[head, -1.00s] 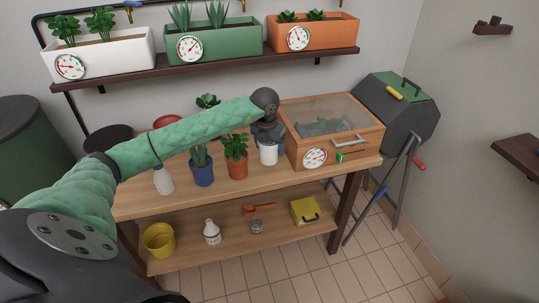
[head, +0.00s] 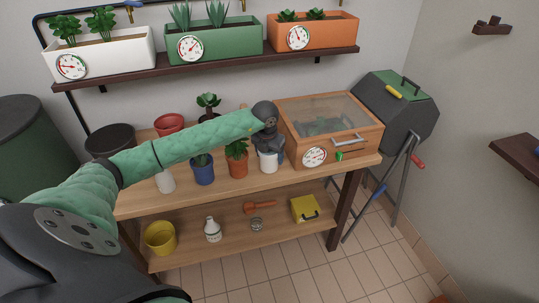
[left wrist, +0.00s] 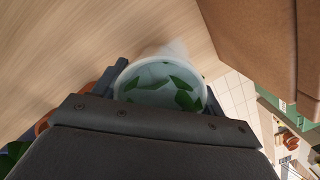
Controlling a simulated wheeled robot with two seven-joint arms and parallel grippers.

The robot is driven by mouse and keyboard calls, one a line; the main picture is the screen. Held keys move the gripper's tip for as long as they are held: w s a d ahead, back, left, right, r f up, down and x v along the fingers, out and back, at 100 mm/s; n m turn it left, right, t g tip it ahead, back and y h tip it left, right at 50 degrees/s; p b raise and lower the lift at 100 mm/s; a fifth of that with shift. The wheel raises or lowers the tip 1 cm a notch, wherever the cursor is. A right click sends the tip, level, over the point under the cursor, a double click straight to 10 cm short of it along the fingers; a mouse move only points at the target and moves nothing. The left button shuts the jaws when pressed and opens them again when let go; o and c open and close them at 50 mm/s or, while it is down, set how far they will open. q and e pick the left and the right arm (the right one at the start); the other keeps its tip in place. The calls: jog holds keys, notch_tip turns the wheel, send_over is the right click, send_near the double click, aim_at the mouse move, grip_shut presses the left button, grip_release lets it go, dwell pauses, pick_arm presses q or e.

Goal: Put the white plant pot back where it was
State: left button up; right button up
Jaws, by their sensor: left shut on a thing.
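The white plant pot (head: 268,162) is upright at the right part of the workbench top, just left of the wooden glazed box. My left gripper (head: 268,150) is shut on it from above. In the left wrist view the pot's pale rim (left wrist: 160,64) shows between the two dark fingers, with green leaves inside. Whether the pot's base touches the bench top is hard to tell. My right gripper is not in view.
The wooden glazed box (head: 335,130) with a dial stands close on the right. A terracotta pot (head: 238,163), a blue pot (head: 203,170) and a white bottle (head: 165,180) stand in a row to the left. A shelf (head: 200,68) with planters hangs above.

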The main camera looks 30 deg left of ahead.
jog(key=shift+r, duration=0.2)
pick_arm(q)
jog(key=o, duration=1.3)
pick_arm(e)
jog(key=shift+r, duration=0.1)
